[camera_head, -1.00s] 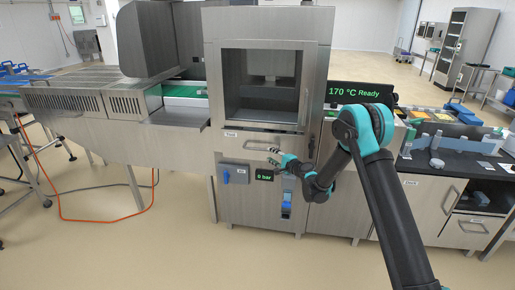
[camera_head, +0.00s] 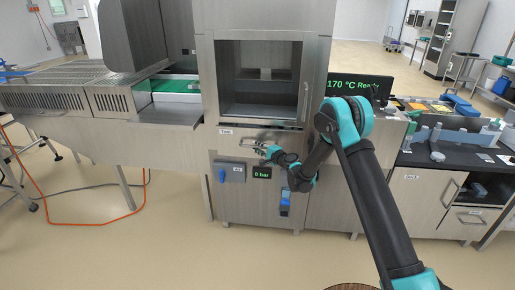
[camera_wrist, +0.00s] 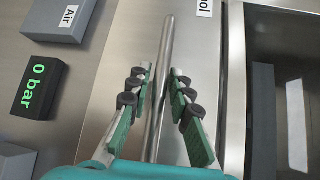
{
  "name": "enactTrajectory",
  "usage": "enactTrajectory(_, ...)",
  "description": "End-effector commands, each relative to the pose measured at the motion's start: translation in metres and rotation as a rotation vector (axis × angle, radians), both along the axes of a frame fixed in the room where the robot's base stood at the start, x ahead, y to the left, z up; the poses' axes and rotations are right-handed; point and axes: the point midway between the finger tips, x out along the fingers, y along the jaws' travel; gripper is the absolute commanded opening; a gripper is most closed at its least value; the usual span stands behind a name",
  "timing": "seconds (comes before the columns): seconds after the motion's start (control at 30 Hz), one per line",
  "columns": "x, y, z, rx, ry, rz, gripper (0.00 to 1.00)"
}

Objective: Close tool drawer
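The tool drawer (camera_head: 225,131) is the metal front with a small label, below the sealer's window in the head view. In the wrist view its bar handle (camera_wrist: 163,75) runs lengthwise between the fingers of my gripper (camera_wrist: 161,83), with part of the label (camera_wrist: 204,7) beside it. The fingers are apart, one on each side of the bar, with gaps showing. My gripper also shows at the drawer front in the head view (camera_head: 256,147). A dark recess with a metal rim (camera_wrist: 237,60) lies right of the front in the wrist view; I cannot tell whether it is the drawer's inside.
Below the drawer are the grey Air box (camera_head: 229,172) and the 0 bar display (camera_head: 262,173). The windowed chamber (camera_head: 260,105) is above, with a 170 °C display (camera_head: 352,84) to its right. A counter with drawers (camera_head: 430,190) stands right. An orange hose (camera_head: 95,223) lies on the floor left.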

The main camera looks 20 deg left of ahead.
Motion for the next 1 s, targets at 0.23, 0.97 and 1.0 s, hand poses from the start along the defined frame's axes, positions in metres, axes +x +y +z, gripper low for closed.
enactTrajectory(0.23,0.000,0.000,0.000,0.000,0.000,0.000,0.00)
enactTrajectory(0.97,0.022,0.004,0.001,0.001,-0.001,-0.005,0.15)
enactTrajectory(1.0,0.021,0.004,0.001,0.001,-0.001,-0.004,0.20)
